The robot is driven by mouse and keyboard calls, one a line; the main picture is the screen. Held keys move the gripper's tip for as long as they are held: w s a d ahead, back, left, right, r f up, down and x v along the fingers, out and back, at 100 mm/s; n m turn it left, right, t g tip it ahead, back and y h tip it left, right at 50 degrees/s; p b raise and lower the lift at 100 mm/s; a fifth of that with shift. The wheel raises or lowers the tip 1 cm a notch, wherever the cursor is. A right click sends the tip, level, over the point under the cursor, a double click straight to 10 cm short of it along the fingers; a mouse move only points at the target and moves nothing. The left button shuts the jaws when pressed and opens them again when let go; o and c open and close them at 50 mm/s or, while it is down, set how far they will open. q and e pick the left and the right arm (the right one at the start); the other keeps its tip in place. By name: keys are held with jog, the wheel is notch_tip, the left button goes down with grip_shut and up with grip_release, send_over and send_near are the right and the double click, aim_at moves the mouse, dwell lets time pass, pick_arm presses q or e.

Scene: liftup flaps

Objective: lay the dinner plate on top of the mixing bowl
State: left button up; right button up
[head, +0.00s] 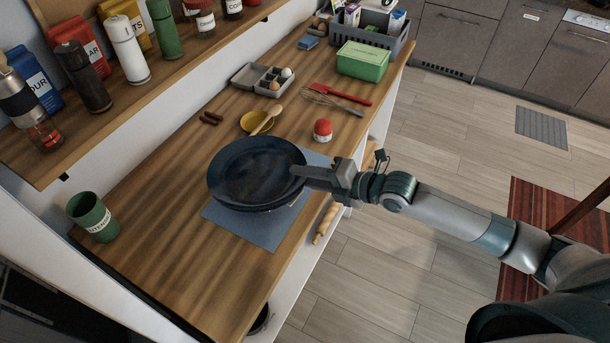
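A dark blue round dinner plate (252,168) is over the blue mat (240,230) on the wooden counter. My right gripper (300,171) comes in from the right and is at the plate's right rim; its fingers look closed on that rim. A second dark edge shows just under the plate's front rim; I cannot tell whether it is the mixing bowl. No other mixing bowl stands out, and whatever is under the plate is mostly hidden. My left gripper is not in view.
Behind the plate are a yellow dish (251,121) with a wooden spoon, a red-topped jar (322,130), and a whisk (330,100). A green cup (92,216) stands at the left. A shelf with canisters overhangs the upper left. The counter's front left is clear.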

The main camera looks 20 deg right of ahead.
jog(key=shift+r, duration=0.1)
jog(key=shift+r+p, duration=0.75)
jog(key=shift+p, duration=0.05)
jog(key=b+v, duration=0.4)
jog(key=v, duration=0.8)
jog(key=shift+f+b, duration=0.3)
jog(key=shift+b, duration=0.05)
